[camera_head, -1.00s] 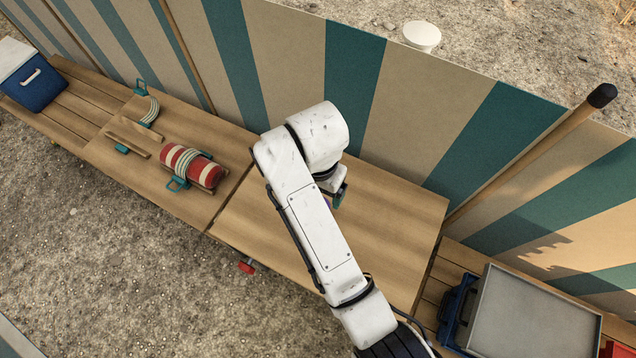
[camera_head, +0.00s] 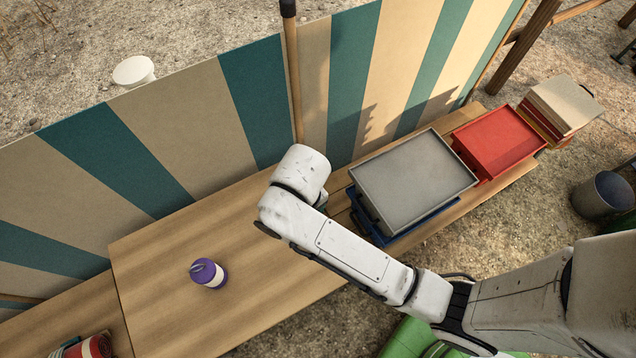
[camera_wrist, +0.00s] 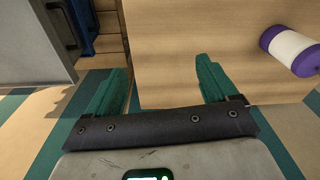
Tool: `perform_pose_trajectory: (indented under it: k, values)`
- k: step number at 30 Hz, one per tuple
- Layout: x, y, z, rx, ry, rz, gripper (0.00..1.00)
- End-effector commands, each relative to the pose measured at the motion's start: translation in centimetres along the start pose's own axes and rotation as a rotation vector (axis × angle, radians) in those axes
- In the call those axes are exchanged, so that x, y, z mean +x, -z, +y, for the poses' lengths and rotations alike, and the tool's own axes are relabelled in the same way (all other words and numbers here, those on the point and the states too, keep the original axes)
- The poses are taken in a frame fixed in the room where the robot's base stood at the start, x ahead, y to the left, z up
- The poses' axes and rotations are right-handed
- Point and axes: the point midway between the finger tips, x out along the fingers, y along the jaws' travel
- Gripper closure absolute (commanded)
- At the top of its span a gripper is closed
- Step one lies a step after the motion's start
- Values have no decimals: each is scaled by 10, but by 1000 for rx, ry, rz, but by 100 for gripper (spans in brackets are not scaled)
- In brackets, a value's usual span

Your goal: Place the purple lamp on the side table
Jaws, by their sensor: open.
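The purple lamp (camera_head: 208,273), a short cylinder with a white middle band and a handle on top, stands upright on the wooden table top (camera_head: 160,318). In the wrist view the lamp (camera_wrist: 295,48) is at the upper right, beyond the right finger and apart from it. My gripper (camera_wrist: 160,72) is open, its two green fingers empty, above the table's edge beside the striped panel. In the head view my arm hides the gripper, to the right of the lamp. I cannot tell whether this table top is the side table; no other table is clearly identifiable as it.
A grey tray on a blue crate (camera_head: 415,180) and a red crate (camera_head: 497,138) stand on the slatted bench to the right. A striped panel (camera_head: 180,130) with a wooden pole (camera_head: 294,75) runs behind. A red roll (camera_head: 92,346) lies lower left. The table around the lamp is clear.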

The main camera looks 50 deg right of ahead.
Motion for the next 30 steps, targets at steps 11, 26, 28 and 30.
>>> perform_pose_trajectory:
  k: [11, 26, 28, 30]
  values:
    - [-16, -97, 104, -110, -21, 37, 14]
    - [-14, -101, 107, -120, -23, 39, 14]
    - [-14, -101, 107, -120, -23, 39, 14]
    - [-14, -101, 107, -120, -23, 39, 14]
